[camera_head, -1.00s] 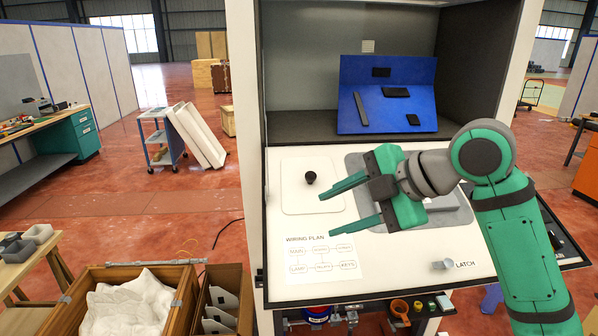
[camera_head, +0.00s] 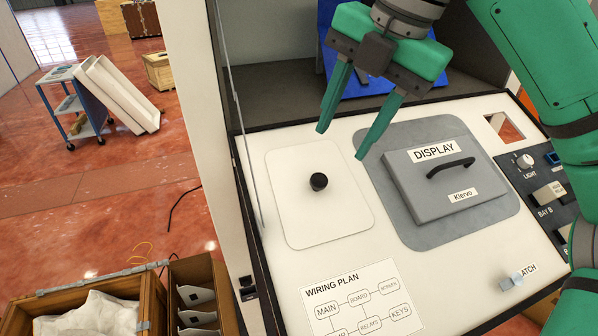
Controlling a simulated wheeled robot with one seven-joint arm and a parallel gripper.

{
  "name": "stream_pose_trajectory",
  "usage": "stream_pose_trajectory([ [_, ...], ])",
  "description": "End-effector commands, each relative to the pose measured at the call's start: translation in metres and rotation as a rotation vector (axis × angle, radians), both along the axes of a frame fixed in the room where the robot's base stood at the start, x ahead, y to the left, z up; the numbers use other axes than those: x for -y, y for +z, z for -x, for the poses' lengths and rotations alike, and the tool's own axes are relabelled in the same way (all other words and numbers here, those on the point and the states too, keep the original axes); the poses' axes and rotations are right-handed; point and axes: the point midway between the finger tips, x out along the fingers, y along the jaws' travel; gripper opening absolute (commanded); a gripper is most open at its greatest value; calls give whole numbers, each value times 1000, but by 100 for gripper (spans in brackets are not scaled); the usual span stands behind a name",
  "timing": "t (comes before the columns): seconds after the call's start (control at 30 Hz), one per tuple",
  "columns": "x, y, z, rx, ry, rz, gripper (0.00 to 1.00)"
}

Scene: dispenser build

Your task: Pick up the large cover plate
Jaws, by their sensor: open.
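A large white cover plate (camera_head: 305,215) with rounded corners and a black knob (camera_head: 319,182) in its middle lies flat on the white sloped panel (camera_head: 265,140). To its right is a grey cover (camera_head: 440,190) marked DISPLAY and Kiervo, with a black bar handle, on a darker grey pad. My gripper (camera_head: 341,143) is open and empty. Its green fingers point down and left over the far right corner of the white plate, apart from the knob. How high the fingertips are above the panel is hard to tell.
A printed wiring plan (camera_head: 350,300) lies at the panel's front. A latch (camera_head: 516,280) and switches are at the right, near a square opening (camera_head: 503,128). A blue rack (camera_head: 375,85) stands behind my gripper. A wooden crate (camera_head: 150,300) is on the floor at lower left.

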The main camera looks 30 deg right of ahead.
Motion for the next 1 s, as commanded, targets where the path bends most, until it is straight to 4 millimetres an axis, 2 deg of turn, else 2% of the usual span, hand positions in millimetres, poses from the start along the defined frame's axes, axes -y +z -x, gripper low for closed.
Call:
stream_pose_trajectory([
  [0.07, 0, -3, 1, -8, 0, 5, 45],
  [0.4, -4, -46, -11, -8, 1, 6, 45],
  [0.63, -5, -59, -16, -9, -1, 6, 45],
  [0.9, -6, -93, -29, -9, 1, 7, 45],
  [1.0, -7, -99, -32, -7, 0, 6, 45],
])
